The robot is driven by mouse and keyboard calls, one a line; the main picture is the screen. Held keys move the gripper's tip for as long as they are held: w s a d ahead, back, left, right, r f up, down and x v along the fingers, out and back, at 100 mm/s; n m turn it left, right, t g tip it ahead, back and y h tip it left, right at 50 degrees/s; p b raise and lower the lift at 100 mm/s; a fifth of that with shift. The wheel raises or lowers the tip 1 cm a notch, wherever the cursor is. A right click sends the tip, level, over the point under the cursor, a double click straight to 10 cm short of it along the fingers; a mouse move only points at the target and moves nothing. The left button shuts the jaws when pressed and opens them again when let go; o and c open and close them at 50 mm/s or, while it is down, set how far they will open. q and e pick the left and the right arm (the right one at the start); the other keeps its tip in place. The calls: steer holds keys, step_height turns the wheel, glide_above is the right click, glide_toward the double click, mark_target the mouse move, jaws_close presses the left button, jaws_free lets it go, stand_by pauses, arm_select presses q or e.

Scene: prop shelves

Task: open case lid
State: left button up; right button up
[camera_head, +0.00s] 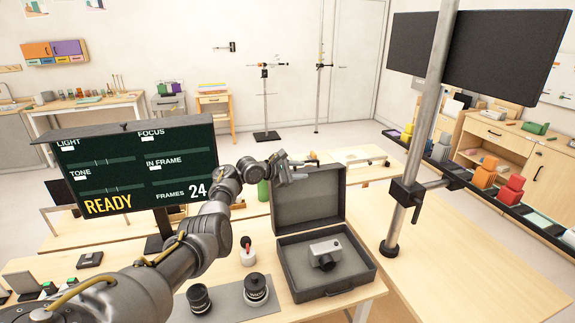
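The dark grey case (335,290) stands on the wooden table in front of me. Its lid (309,200) is up, standing roughly upright at the back edge. A silver-grey camera (328,252) lies in the lined base. My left arm reaches in from the lower left, and my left gripper (298,170) is at the upper left corner of the lid. I cannot tell whether it touches the lid or how far apart its fingers are. My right gripper is out of view.
Two black lenses (256,289) and a small red-tipped bottle (247,253) stand left of the case. A display panel reading READY (135,170) stands at the left. A metal post (420,130) with a clamp rises right of the case. The table's right part is bare.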

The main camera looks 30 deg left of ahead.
arm_select(q)
steer(key=shift+v, duration=2.45)
steer(key=shift+a, duration=0.1)
steer(key=shift+c, duration=0.2)
